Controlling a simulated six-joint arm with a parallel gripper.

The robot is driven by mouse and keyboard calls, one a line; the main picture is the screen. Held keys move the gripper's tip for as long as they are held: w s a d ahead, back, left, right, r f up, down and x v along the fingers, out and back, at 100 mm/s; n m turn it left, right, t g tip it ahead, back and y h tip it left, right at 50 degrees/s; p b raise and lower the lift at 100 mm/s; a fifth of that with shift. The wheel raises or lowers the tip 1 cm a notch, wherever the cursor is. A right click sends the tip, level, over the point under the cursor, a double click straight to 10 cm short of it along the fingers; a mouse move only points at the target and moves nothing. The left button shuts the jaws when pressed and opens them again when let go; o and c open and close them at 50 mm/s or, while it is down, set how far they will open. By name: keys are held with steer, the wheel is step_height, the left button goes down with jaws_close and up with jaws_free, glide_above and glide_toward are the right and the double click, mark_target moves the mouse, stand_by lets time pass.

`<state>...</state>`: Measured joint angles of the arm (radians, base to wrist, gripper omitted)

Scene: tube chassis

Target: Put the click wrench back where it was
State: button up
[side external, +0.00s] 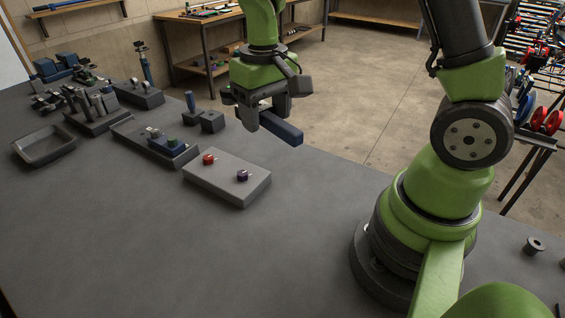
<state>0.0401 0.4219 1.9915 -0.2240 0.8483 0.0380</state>
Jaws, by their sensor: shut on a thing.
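My gripper (266,108) is in the air above the far edge of the grey bench, pointing down. It is shut on a dark blue bar (284,128), which looks like the handle of the click wrench. The bar sticks out toward the lower right, clear of the bench top. The rest of the wrench is hidden by my gripper or cannot be made out.
The front bench is clear.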

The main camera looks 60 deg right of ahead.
steer(key=w+d+f+m, duration=0.2)
steer(key=d+m, duration=0.1)
steer(key=m, duration=2.9)
glide_above(289, 157)
step_height(289, 157, down, 5)
steer(key=shift+m, duration=0.3)
step_height(289, 157, down, 10)
steer(key=shift+s+f, duration=0.1)
steer(key=shift+f, duration=0.1)
steer(key=o, duration=1.4)
